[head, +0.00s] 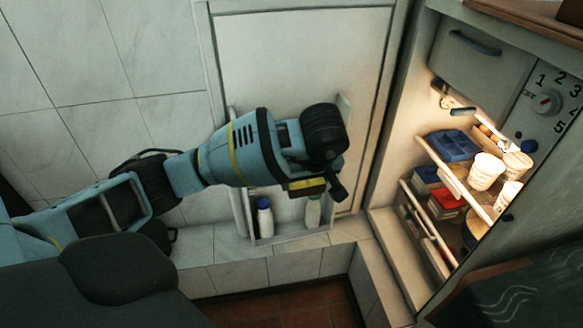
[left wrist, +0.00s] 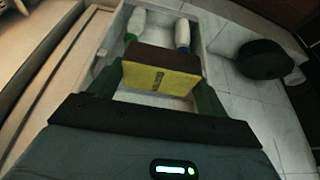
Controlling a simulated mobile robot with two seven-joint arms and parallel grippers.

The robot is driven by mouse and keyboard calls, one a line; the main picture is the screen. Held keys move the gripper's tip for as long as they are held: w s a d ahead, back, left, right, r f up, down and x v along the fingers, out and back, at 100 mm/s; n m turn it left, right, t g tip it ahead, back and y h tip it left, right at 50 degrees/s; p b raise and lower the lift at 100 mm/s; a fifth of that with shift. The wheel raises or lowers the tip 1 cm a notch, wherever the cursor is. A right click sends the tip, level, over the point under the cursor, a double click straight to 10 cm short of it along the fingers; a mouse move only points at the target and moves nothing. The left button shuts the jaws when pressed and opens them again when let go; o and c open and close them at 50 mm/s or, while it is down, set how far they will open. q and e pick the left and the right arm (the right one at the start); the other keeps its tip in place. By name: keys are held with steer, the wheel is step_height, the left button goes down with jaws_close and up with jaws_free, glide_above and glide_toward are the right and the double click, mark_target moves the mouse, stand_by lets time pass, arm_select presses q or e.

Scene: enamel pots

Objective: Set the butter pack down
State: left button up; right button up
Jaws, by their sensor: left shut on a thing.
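The butter pack (left wrist: 158,78) is a small block with a yellow face and a dark brown top in the left wrist view. My left gripper (left wrist: 152,88) is shut on it, with a green finger at each side. In the head view my left gripper (head: 318,187) is in front of the pale door panel, above the door rack. A yellow patch of the pack (head: 306,186) shows there, partly hidden by the gripper. The pack is held in the air. My right gripper is not in view.
Two white bottles (head: 265,217) (head: 313,211) stand in the door rack (head: 290,238) below the gripper. To the right, the lit open fridge has an upper shelf (head: 452,181) with a blue box (head: 453,146) and white tubs (head: 487,172). Lower shelves hold more boxes.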

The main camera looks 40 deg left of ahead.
arm_select(q)
steer(key=w+a+f, duration=0.1)
steer(key=w+a, duration=0.1)
steer(key=a, duration=0.1)
steer(key=w+a+f+b, duration=0.1)
steer(key=w+a, duration=0.2)
steer(key=a, duration=0.1)
steer(key=w+a+b, duration=0.1)
steer(key=w+a, duration=0.1)
steer(key=a, duration=0.1)
steer(key=shift+w+a+f, duration=0.25)
steer(key=shift+w+f, duration=0.1)
steer(key=shift+f, duration=0.4)
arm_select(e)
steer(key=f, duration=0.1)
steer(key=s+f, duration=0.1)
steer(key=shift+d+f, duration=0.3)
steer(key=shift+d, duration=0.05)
arm_select(q)
steer(key=shift+f, duration=0.1)
step_height(320, 180, down, 3)
steer(key=shift+b, duration=0.65)
steer(key=shift+f, duration=0.15)
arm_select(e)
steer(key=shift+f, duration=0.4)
arm_select(q)
steer(key=shift+f, duration=0.15)
steer(key=o, duration=1.2)
